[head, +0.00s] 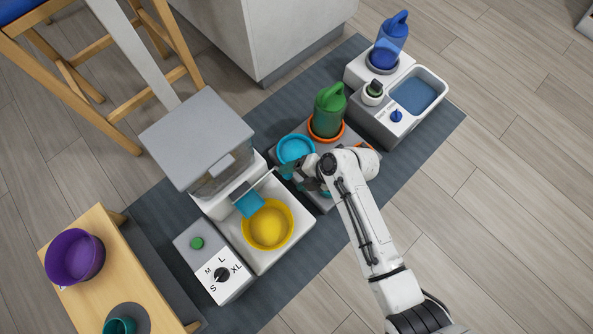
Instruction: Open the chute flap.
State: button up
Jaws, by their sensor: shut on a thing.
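The feeder (196,128) has a grey lid and stands on the mat. Its blue chute flap (249,205) hangs at a slant over a yellow bowl (267,228) in the white tray. A thin pale bar runs from the flap up and right towards my gripper (281,171). My gripper is shut at the end of this bar, right of the chute and close to a light blue bowl (296,150). The fingertips are small and dark, so the exact contact is hard to see. My wrist hides part of the platform behind it.
A control box (214,262) with a green button and size dial stands front left. A water unit (418,92) with a blue bottle is at back right. A wooden bench (100,275) holds purple and teal bowls.

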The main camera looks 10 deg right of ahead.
jog(key=shift+s+f, duration=0.3)
jog(key=shift+s, duration=0.1)
jog(key=p+v, duration=0.5)
jog(key=v, duration=0.6)
jog(key=shift+w, duration=0.35)
jog(key=shift+r, duration=0.15)
